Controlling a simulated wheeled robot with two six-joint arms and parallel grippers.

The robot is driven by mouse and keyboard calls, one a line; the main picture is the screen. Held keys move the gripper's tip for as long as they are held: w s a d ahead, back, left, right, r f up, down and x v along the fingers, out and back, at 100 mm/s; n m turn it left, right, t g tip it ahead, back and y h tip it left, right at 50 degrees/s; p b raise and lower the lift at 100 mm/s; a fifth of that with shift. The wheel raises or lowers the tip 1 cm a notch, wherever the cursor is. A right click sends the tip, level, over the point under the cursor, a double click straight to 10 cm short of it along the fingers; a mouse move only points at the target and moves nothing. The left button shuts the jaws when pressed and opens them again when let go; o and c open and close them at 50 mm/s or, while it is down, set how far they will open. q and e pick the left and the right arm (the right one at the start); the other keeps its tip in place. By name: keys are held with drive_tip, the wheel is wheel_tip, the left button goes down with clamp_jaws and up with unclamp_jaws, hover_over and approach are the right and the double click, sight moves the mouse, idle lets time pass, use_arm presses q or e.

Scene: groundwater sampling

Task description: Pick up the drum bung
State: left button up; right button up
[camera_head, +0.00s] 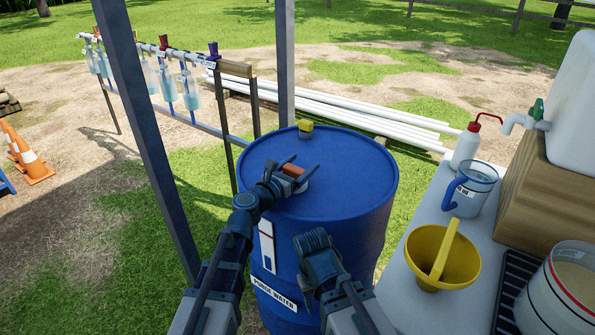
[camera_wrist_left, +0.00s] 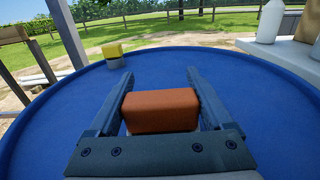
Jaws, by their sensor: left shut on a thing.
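The blue drum (camera_head: 352,235), labelled purge water, stands upright in front of me. My left gripper (camera_head: 290,170) is over its lid, shut on an orange-red block-shaped bung (camera_head: 293,170). In the left wrist view the bung (camera_wrist_left: 161,109) sits between the two fingers of the gripper (camera_wrist_left: 160,98), with a pale edge under it. A pale round patch (camera_head: 306,187) shows on the lid beside the bung; I cannot tell whether the bung touches the lid. My right gripper (camera_head: 313,241) is in front of the drum, and its fingers are unclear.
A yellow cap (camera_head: 305,129) sits at the lid's far edge, also in the left wrist view (camera_wrist_left: 112,50). At right, a table holds a yellow funnel (camera_head: 460,262), a jug (camera_head: 470,190) and a wash bottle (camera_head: 466,150). A post (camera_head: 150,130) stands near my left arm.

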use_arm(q)
drive_tip(key=shift+r, duration=0.15)
wheel_tip(320, 180, up, 10)
drive_tip(key=p, duration=1)
